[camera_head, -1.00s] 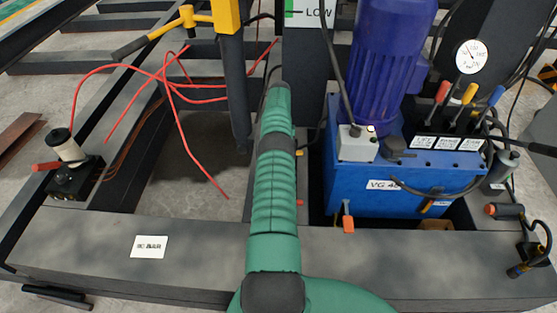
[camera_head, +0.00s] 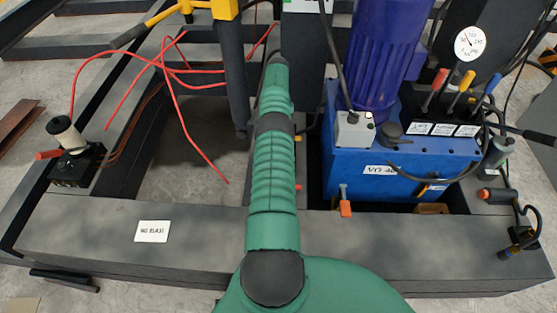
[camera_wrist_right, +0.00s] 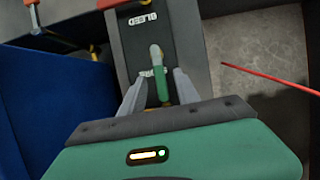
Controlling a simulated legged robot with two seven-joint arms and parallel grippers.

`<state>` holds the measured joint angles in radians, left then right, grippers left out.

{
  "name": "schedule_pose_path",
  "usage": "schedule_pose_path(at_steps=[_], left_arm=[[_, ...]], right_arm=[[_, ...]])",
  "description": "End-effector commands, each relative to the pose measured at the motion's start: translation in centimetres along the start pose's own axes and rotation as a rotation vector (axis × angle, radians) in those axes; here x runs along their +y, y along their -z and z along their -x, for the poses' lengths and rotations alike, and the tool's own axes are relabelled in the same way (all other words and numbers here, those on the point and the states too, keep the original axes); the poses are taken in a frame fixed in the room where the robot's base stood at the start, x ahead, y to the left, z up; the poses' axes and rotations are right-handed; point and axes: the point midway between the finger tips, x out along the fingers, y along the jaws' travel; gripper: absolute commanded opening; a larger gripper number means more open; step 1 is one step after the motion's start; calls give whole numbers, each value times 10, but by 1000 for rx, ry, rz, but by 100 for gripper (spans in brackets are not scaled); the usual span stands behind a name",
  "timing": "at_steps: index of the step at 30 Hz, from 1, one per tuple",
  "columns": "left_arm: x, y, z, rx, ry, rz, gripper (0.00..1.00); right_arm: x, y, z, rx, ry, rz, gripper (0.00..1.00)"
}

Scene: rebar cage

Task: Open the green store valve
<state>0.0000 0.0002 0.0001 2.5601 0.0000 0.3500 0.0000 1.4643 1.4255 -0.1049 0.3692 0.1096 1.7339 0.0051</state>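The green valve handle (camera_wrist_right: 159,82) shows in the right wrist view. It stands on a dark grey beam (camera_wrist_right: 185,40), over a white label that it and the gripper partly hide. My right gripper (camera_wrist_right: 161,76) is open, one grey finger on each side of the handle. I cannot tell whether either finger touches it. In the head view my green arm (camera_head: 273,170) reaches forward over the frame and hides its own gripper and the valve. My left gripper is not in view.
An orange-handled part (camera_wrist_right: 128,4) and a BLEED label (camera_wrist_right: 140,20) lie beyond the handle. A blue pump unit (camera_head: 400,170) stands right of my arm. Red hoses (camera_head: 180,85) and a yellow-topped post (camera_head: 225,10) are to the left. A red rod (camera_wrist_right: 270,78) crosses the wrist view.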

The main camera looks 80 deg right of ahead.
Motion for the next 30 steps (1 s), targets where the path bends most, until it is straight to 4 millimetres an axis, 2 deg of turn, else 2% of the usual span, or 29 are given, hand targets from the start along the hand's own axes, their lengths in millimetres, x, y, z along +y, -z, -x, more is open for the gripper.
schedule_pose_path(at_steps=[1, 10, 17, 24, 30], left_arm=[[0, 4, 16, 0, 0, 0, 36], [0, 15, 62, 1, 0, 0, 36], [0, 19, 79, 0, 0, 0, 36], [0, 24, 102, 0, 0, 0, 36], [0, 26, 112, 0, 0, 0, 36]], right_arm=[[0, -7, 5, -8, 0, 0, 38], [3, -33, -2, -7, -1, -1, 38], [6, -67, -16, -6, -1, -1, 38], [10, -117, -32, -7, 0, -1, 38], [13, -148, -44, -5, -1, 0, 38]])
